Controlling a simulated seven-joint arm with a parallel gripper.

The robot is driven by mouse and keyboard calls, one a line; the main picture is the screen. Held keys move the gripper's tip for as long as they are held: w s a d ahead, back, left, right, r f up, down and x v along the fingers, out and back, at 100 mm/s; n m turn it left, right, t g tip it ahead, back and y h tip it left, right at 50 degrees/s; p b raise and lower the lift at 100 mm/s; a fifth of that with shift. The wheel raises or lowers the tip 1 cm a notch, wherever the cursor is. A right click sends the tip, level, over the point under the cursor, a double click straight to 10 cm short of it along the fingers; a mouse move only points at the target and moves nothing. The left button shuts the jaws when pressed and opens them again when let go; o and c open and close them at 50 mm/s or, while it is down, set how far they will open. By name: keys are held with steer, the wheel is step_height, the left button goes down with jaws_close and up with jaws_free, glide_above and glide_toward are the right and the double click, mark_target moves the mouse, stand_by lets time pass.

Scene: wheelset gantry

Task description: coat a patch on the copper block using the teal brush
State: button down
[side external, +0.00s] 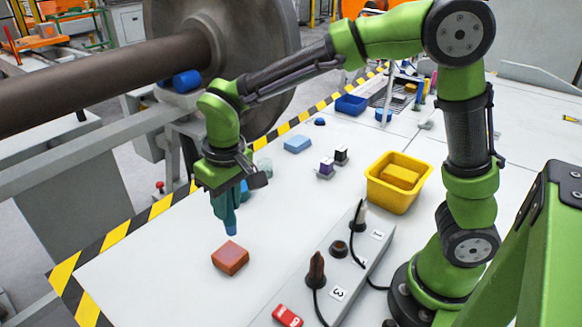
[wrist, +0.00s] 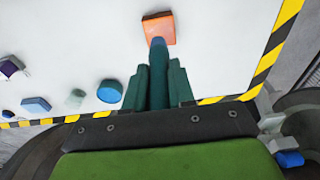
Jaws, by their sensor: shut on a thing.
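The copper block (side external: 230,257) is an orange-brown block lying on the white table, toward the front left in the side view. In the wrist view the copper block (wrist: 158,28) is at the top centre. My gripper (side external: 223,208) points down and is shut on the teal brush (side external: 230,226). The brush's blue tip hangs just above the block's far edge in the side view; I cannot tell if it touches. In the wrist view the brush (wrist: 158,70) reaches from between my fingers toward the block's near edge. No coated patch is clear on the block.
A yellow bin (side external: 400,180) holds a yellow block. A grey socket strip (side external: 335,262) with plugs and cables lies right of the block, with a red item (side external: 287,316) nearby. Small blocks and a light blue block (side external: 298,144) stand farther back. Striped tape edges the table.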

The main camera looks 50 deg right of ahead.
mark_target(231, 223)
steer(key=shift+f, duration=3.75)
steer(key=shift+w+f, duration=0.1)
steer(key=shift+w, duration=1.8)
steer(key=shift+s, duration=2)
steer(key=shift+r, duration=4.05)
